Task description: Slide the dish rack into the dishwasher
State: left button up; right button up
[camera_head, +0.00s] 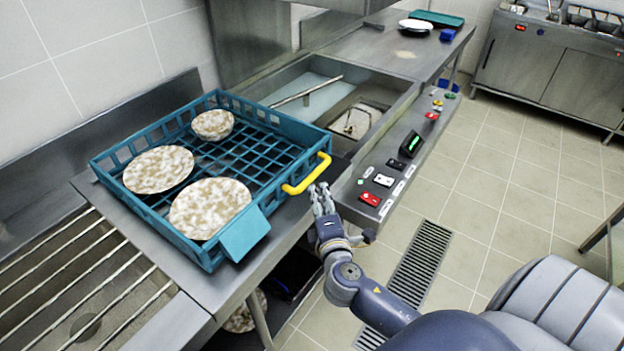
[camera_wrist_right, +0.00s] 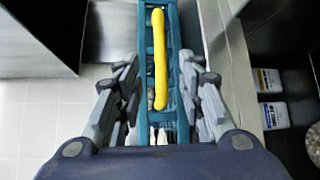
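The teal dish rack (camera_head: 111,170) sits on the metal counter at left and holds two dirty plates (camera_head: 158,168) (camera_head: 208,207) and a dirty bowl (camera_head: 213,124). Its yellow handle (camera_head: 308,175) is on the right side and also shows upright in the right wrist view (camera_wrist_right: 160,60). My right gripper (camera_head: 322,198) is just right of the handle. In the wrist view its fingers (camera_wrist_right: 161,70) are spread to either side of the handle, with gaps. The open dishwasher bay (camera_head: 352,90), with a metal bar inside, lies behind the rack. My left gripper is out of view.
A control panel (camera_head: 408,143) with buttons runs along the front edge of the dishwasher. A wire drain shelf (camera_head: 80,270) is at lower left. A far counter (camera_head: 400,50) holds a plate and a teal tray. A floor grate (camera_head: 420,262) lies beneath my right arm.

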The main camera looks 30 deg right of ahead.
jog(key=p+x, duration=0.1)
jog(key=x, duration=0.8)
grip_shut()
